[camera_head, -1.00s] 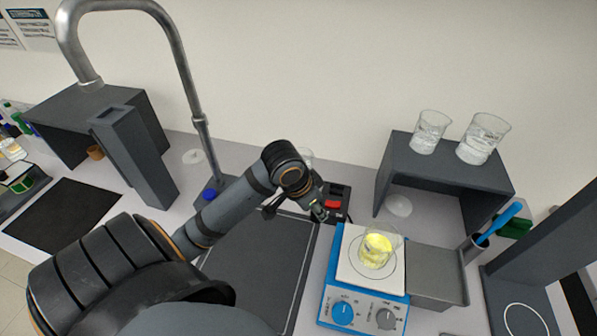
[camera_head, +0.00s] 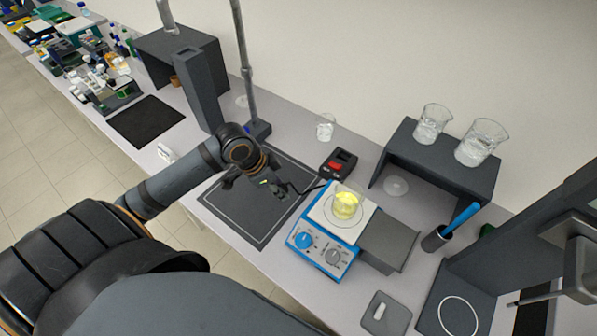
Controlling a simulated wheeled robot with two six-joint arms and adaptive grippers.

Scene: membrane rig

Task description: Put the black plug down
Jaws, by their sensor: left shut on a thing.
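My left gripper (camera_head: 273,186) is shut on the black plug (camera_head: 284,191), a small dark shape at its fingertips. It holds the plug over the dark mat (camera_head: 236,210) with the pale outline. A black cord runs from the plug toward the blue hotplate (camera_head: 318,247). I cannot tell whether the plug touches the mat. The black power socket (camera_head: 344,158) with a red switch is behind and to the right, apart from the plug. My right gripper is not in view.
A beaker of yellow liquid (camera_head: 346,205) stands on the hotplate. A clear beaker (camera_head: 326,127) stands near the wall. A dark shelf (camera_head: 438,163) carries two beakers. A metal pole (camera_head: 243,60) rises behind my left wrist. Much of the mat is bare.

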